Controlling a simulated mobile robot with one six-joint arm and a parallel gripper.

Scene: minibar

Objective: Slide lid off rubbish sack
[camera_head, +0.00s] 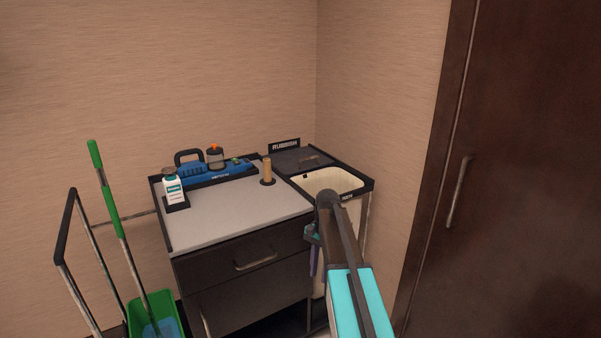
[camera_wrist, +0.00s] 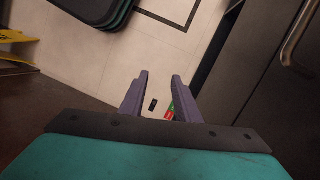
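The rubbish sack (camera_head: 347,177) is a cream liner in a dark-rimmed frame at the right end of the cleaning cart, its front part uncovered. The dark lid (camera_head: 292,158) with a small bar handle lies flat behind the opening, over the back part of the frame. My gripper (camera_head: 316,258) hangs low in front of the cart's right end, below the sack's rim and apart from the lid. In the wrist view its two purple fingers (camera_wrist: 159,78) are spread with nothing held between them. Neither lid nor sack can be made out there.
The cart's pale top (camera_head: 235,212) carries a white bottle (camera_head: 174,190), a blue tool (camera_head: 215,173) and a wooden-handled item (camera_head: 267,171). A wall stands close behind and right of the sack. A dark wooden door (camera_head: 500,180) is further right. A green bucket (camera_head: 150,309) stands left.

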